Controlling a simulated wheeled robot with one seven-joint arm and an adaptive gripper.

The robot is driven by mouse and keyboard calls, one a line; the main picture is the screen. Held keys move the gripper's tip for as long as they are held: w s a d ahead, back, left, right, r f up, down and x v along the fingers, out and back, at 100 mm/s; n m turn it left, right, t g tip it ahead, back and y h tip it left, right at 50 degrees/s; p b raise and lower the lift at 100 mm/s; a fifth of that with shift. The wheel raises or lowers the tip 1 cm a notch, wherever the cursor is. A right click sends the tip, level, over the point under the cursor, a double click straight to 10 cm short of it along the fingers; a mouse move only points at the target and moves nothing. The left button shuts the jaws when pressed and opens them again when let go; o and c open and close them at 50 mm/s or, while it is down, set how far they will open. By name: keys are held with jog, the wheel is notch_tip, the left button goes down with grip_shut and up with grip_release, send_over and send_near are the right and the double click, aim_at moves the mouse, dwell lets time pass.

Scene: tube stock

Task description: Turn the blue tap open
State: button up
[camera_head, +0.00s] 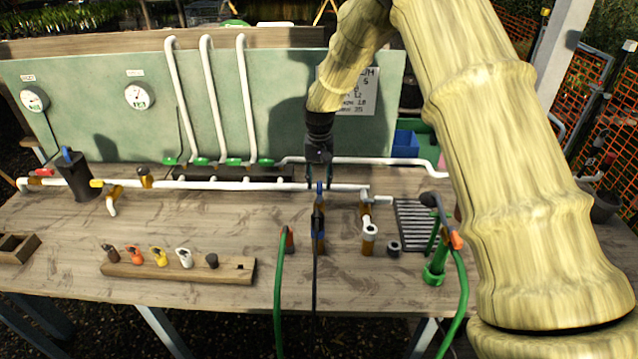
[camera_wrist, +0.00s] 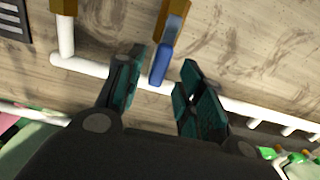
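The blue tap handle (camera_wrist: 162,64) shows in the wrist view. It is a narrow blue lever on a brass-coloured body (camera_wrist: 175,18), standing at the white pipe. My gripper (camera_wrist: 164,72) is open, with one dark green-padded finger on each side of the lever. Gaps show on both sides, so I see no contact. In the head view my gripper (camera_head: 319,184) points down from above at the white pipe (camera_head: 255,185), and its fingers hide part of the tap. A little blue shows between them, and the brass-coloured body (camera_head: 319,243) is below.
A yellow-handled tap (camera_head: 97,184) and a dark can (camera_head: 77,183) stand left. A wooden rack (camera_head: 225,272) of coloured pieces lies in front. Hoses (camera_head: 278,290) hang over the front edge. A capped white pipe stub (camera_head: 369,232) stands close right of the tap. A green board (camera_head: 90,110) stands behind.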

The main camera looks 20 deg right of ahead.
aim_at(319, 185)
notch_tip(319, 185, up, 10)
dwell(0.4)
jog(key=shift+r, duration=0.15)
